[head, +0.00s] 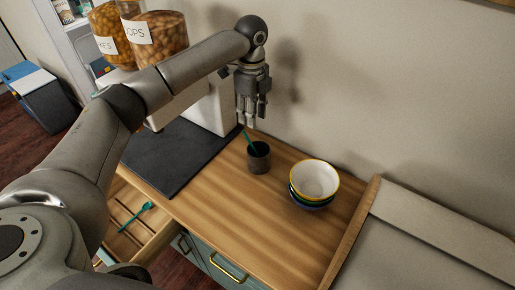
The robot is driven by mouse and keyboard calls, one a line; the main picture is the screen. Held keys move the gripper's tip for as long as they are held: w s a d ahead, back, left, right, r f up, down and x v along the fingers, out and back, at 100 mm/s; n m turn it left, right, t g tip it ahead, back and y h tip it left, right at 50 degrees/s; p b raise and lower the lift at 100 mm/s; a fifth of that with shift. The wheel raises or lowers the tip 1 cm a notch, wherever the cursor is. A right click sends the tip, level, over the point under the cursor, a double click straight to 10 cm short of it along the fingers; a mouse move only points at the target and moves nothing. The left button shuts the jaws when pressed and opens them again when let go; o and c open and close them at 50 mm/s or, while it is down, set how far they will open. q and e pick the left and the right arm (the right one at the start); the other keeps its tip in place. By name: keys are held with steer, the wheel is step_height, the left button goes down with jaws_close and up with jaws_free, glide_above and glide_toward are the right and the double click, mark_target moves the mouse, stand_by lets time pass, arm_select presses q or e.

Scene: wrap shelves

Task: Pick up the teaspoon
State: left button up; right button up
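A teal spoon-shaped utensil (134,217) lies in the open wooden drawer (122,243) at lower left. A second thin teal handle (248,139) sticks up, tilted left, out of a dark cup (259,158) on the wooden counter; its lower end is hidden in the cup. I cannot tell which is the teaspoon. My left gripper (252,118) points down just above the cup's teal handle, near the wall. Its fingers are straight and apart, with nothing seen between them. My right gripper is not in view.
Stacked bowls (314,180) stand right of the cup on the wooden counter (235,205). A dark mat (170,158) lies to the left, with a white appliance (210,108) behind it. Jars (160,38) stand at upper left. A raised wooden edge (350,232) bounds the counter at right.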

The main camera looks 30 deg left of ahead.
arm_select(q)
steer(key=p, duration=0.1)
glide_above(252, 143)
step_height(252, 143, down, 5)
steer(key=shift+r, duration=0.2)
step_height(252, 143, down, 5)
steer(key=shift+s+r+p, duration=0.1)
steer(key=shift+p, duration=1.1)
steer(key=shift+f, duration=0.4)
jaws_close()
